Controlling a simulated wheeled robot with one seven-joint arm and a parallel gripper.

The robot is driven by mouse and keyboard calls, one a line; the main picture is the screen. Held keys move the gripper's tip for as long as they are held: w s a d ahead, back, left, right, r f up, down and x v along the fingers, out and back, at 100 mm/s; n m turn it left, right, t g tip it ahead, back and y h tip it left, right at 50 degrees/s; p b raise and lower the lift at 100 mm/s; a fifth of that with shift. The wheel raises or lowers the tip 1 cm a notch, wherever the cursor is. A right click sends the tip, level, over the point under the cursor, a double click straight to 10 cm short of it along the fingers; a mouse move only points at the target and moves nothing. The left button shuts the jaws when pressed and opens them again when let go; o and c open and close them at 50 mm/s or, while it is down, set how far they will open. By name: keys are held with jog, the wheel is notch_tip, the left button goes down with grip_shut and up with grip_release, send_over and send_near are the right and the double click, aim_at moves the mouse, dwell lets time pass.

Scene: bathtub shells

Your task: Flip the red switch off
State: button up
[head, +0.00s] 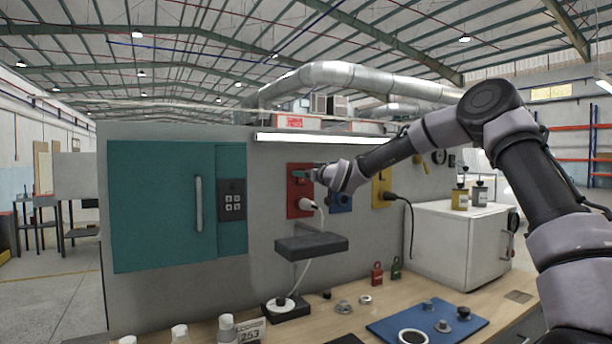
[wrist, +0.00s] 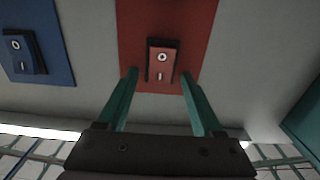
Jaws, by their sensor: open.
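The red rocker switch (wrist: 162,60) sits on a red panel (wrist: 200,22) on the grey wall. In the wrist view its O mark is in the upper half and its I mark in the lower half. I cannot tell which half is pressed in. My gripper (wrist: 159,74) is open and empty, with its two green fingers on either side of the switch's lower end. Whether the fingers touch the panel is unclear. In the head view the gripper (head: 302,174) is in front of the upper part of the red panel (head: 293,205) and hides the switch.
A blue panel with a blue switch (wrist: 24,52) is beside the red one. A dark shelf (head: 311,246) juts out below. A teal cabinet (head: 160,205) is to the left, a white box (head: 450,240) to the right.

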jog(key=shift+c, duration=0.3)
grip_shut()
jog(key=shift+f+t+y, duration=0.25)
jog(key=shift+t+y, duration=0.05)
jog(key=shift+t, duration=0.1)
jog(key=shift+s+d+f+t+y, duration=0.1)
jog(key=shift+f+t+y, duration=0.1)
jog(key=shift+t+y, duration=0.65)
jog(key=shift+o, duration=0.3)
grip_release()
